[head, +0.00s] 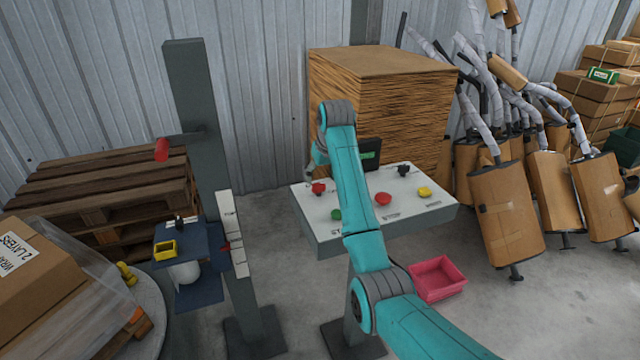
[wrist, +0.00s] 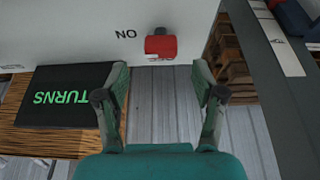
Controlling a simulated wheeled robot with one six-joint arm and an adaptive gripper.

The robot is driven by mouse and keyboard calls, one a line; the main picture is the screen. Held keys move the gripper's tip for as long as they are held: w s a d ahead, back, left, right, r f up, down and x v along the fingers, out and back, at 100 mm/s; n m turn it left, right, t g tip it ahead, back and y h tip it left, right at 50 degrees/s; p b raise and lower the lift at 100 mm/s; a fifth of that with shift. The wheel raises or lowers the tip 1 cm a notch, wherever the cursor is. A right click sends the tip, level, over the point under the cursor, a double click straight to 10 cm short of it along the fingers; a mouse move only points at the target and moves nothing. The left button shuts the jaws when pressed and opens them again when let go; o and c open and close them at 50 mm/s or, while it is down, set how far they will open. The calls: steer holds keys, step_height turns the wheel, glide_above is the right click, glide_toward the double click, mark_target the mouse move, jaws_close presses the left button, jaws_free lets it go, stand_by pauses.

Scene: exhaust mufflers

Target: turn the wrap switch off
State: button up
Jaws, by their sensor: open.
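A red switch (head: 319,188) sits at the back left of the white slanted control panel (head: 345,232). In the wrist view the red switch (wrist: 161,46) is at the panel's edge, beside upside-down lettering that reads ON. Part of a label under it is too small to read. My gripper (wrist: 161,88) is open and empty, with its two fingers apart and the switch ahead of the gap between them. I see no contact with it. In the head view my arm hides most of the gripper.
The panel also carries a green button (head: 336,214), a red button (head: 383,198), a yellow button (head: 424,192), a black knob (head: 403,170) and a dark TURNS display (head: 370,148). A grey post (head: 205,150) stands left. A wooden crate (head: 400,100) is behind.

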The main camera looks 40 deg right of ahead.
mark_target(319, 185)
steer(key=shift+x, duration=2.6)
steer(key=c, duration=1.1)
